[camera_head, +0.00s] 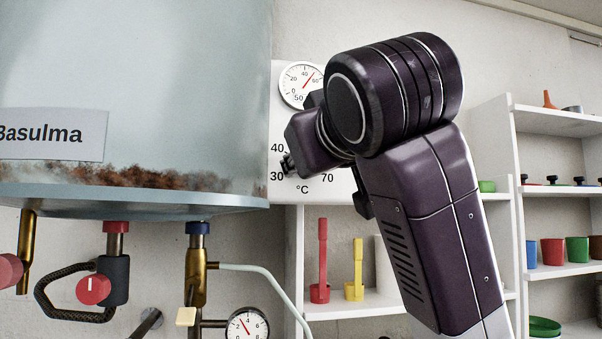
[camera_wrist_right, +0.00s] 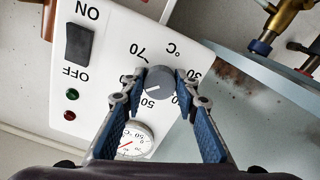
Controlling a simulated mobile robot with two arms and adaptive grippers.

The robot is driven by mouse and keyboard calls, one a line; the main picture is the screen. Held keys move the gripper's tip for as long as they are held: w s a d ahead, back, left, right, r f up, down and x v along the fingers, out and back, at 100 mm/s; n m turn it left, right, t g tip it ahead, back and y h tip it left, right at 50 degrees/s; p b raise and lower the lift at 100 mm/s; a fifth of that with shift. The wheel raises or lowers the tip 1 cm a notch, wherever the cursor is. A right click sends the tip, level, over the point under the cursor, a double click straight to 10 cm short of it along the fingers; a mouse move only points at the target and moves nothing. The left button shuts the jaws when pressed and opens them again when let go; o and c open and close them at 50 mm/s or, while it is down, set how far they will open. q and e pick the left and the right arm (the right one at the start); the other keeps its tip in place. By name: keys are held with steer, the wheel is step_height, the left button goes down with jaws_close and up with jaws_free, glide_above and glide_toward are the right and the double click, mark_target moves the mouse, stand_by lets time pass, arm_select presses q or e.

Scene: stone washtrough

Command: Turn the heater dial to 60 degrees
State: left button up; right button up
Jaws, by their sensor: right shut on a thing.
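The heater panel is a white plate (camera_head: 290,190) in the head view, and the wrist view shows it upside down (camera_wrist_right: 105,70). The grey heater dial (camera_wrist_right: 160,80) sits between my right gripper's blue fingers (camera_wrist_right: 165,82), which are shut on it from both sides. Its pale mark points to the lower left in the wrist view, close to the 50 and towards the 70 side. The 30, 40, 50 and 70 show around it; the 60 is hidden by a finger. In the head view my right arm hides the dial. My left gripper is not in view.
A thermometer gauge (camera_head: 301,85) is on the panel above the dial. A black ON/OFF switch (camera_wrist_right: 79,44) and green and red lamps are beside it. The Basulma tank (camera_head: 150,130) stands close on the left, with pipes and valves below. Shelves (camera_head: 555,120) stand right.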

steer(key=shift+a+f+m+b, duration=0.15)
steer(key=shift+m+b, duration=0.2)
steer(key=shift+m, duration=0.75)
steer(key=o, duration=0.8)
steer(key=shift+c, duration=0.2)
steer(key=o, duration=0.4)
steer(key=shift+s, duration=0.2)
steer(key=s, duration=0.2)
steer(key=s+d, duration=0.1)
steer(key=s, duration=0.4)
steer(key=shift+s+d+r, duration=0.1)
steer(key=shift+d+r, duration=0.05)
steer(key=shift+r, duration=0.05)
